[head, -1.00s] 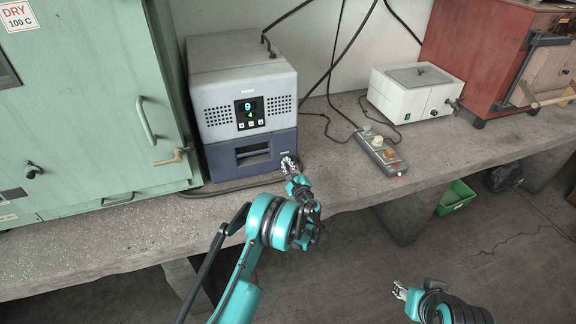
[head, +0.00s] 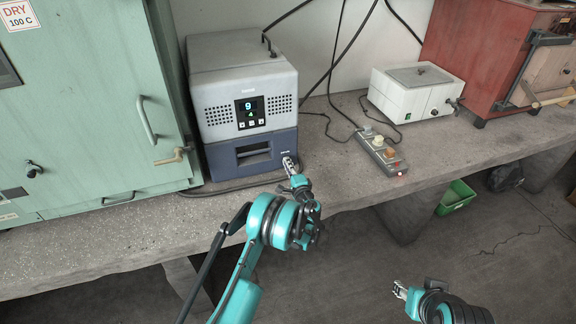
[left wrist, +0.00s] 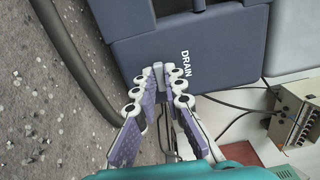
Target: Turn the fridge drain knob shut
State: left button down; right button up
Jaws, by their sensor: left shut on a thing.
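The fridge (head: 225,112) is a grey box with a navy lower front, standing on the concrete bench. Its display shows 9. In the left wrist view, its navy front (left wrist: 215,40) carries the word DRAIN. My left gripper (head: 288,163) is at the fridge's lower right front corner. In the left wrist view my left gripper (left wrist: 166,78) is shut on the drain knob (left wrist: 158,74), a small grey piece mostly hidden between the fingertips beside the label. The knob's angle is hard to tell. My right gripper (head: 399,291) is low at the right, away from the bench, its opening unclear.
A green cabinet (head: 90,100) with a brass lever stands left of the fridge. A control box with knobs (head: 380,152), a white box (head: 410,92) and a red oven (head: 480,60) stand to the right. A cable runs along the fridge's base. Bare bench lies in front.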

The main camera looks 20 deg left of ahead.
pick_arm(q)
jog(key=shift+n, duration=0.3)
dwell(0.4)
jog(key=c, duration=1.6)
grip_release()
jog(key=v, duration=1.2)
